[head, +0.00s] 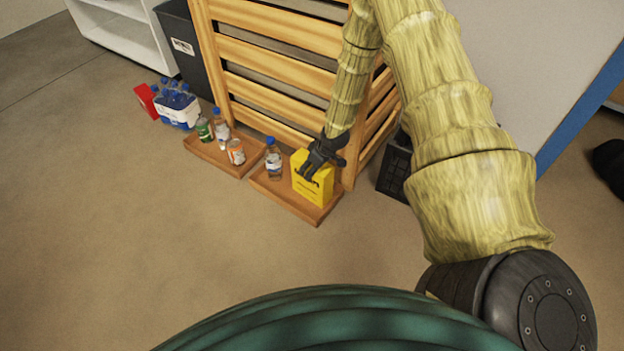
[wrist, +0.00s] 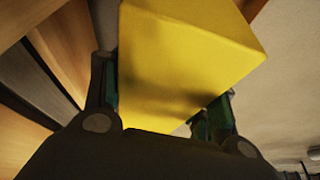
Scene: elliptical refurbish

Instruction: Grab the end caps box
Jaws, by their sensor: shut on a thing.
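A yellow box (head: 314,186), which I take to be the end caps box, stands at the right end of a wooden tray (head: 286,200) on the floor. My gripper (head: 315,168) is at its upper part, with dark fingers on it. In the wrist view the yellow box (wrist: 180,65) fills the space between the two fingers of my gripper (wrist: 160,105), which are shut on it. The box's base seems to be at the tray; I cannot tell whether it touches. Any label is too small to read.
A clear bottle (head: 273,160) stands on the same tray, left of the box. A second tray (head: 207,153) holds cans and a bottle. A slatted wooden crate (head: 270,70) rises right behind. A dark crate (head: 396,165) is to the right. The floor in front is clear.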

